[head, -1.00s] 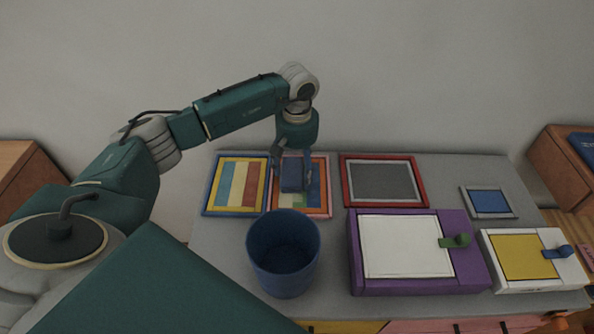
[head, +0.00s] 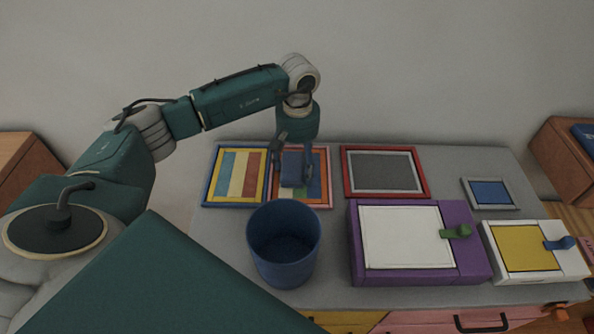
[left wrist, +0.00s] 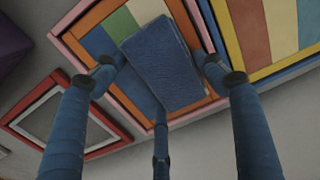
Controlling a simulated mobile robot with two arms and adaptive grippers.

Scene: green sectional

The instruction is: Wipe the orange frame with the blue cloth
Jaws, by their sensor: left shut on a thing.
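The orange frame (head: 328,188), with a pinkish outer edge and a coloured picture inside, lies on the grey top at the back. It also shows in the left wrist view (left wrist: 92,103). My left gripper (head: 293,176) is over this frame and shut on the blue cloth (head: 291,170), a folded dark blue block. In the left wrist view the cloth (left wrist: 162,62) sits between the fingers of the gripper (left wrist: 160,75) and hides the middle of the picture. Whether the cloth touches the frame I cannot tell. My right gripper is not in view.
A blue-and-yellow striped frame (head: 208,185) lies close on the left, a red frame (head: 346,178) on the right. A dark blue bin (head: 284,262) stands in front. A purple box (head: 473,250), a white box (head: 575,262) and a small grey-framed blue panel (head: 490,193) are on the right.

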